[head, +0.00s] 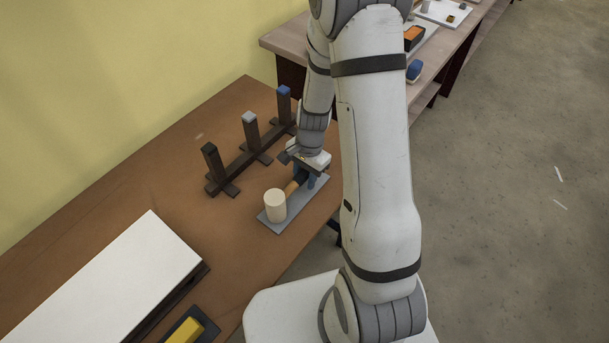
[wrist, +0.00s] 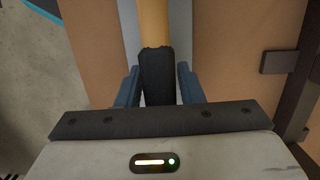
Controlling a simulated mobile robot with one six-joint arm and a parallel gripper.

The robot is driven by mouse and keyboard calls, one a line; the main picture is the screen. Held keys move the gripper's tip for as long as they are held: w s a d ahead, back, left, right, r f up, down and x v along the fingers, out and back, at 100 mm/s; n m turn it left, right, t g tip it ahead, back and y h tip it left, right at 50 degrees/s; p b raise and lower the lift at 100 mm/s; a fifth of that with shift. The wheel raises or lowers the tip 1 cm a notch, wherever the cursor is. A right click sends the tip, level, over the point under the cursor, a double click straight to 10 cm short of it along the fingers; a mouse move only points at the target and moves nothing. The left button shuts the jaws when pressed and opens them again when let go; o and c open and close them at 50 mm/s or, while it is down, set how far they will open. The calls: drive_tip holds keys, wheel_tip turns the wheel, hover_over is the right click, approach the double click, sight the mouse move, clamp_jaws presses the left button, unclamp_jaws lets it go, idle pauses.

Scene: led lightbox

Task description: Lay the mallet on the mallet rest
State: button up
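The mallet has a cream cylindrical head (head: 275,205), an orange handle (head: 292,189) and a black grip (wrist: 158,78). It lies along a grey plate (head: 272,226) on the brown table, its head toward the near end. I cannot tell whether it touches the plate. My gripper (head: 305,174) is over the handle's far end, pointing down. In the wrist view, its blue fingers (wrist: 158,85) flank the black grip, with their tips against its sides. No thing is plainly marked as the mallet rest.
A dark wooden rack (head: 240,164) with three posts, capped black, grey and blue, stands left of my gripper. A white-topped box (head: 115,285) and a yellow block (head: 186,331) on a dark tray are nearer. Another table (head: 285,38) stands behind. Brown table between rack and box is clear.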

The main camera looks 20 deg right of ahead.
drive_tip(key=o, duration=0.3)
drive_tip(key=shift+w+d+r, duration=0.15)
drive_tip(key=shift+r, duration=1.15)
drive_tip(key=shift+w+d+r, duration=0.1)
drive_tip(key=shift+d+r, duration=0.1)
drive_tip(key=shift+r, duration=1.05)
drive_tip(key=shift+w+d+r, duration=0.15)
drive_tip(key=shift+r, duration=1.15)
drive_tip(key=shift+r, duration=0.2)
drive_tip(key=s+r+n+t, duration=0.1)
drive_tip(key=s+r+n, duration=0.2)
drive_tip(key=s+r, duration=0.2)
drive_tip(key=s+r+n+t+h, duration=0.1)
drive_tip(key=s+r+n, duration=0.3)
drive_tip(key=r, duration=0.3)
drive_tip(key=s+r+n+t, duration=0.1)
drive_tip(key=s+r+n, duration=0.2)
drive_tip(key=s+r, duration=0.2)
drive_tip(key=shift+s+a+r+n+t, duration=0.25)
drive_tip(key=shift+s+r+n+t, duration=0.15)
drive_tip(key=shift+r, duration=0.05)
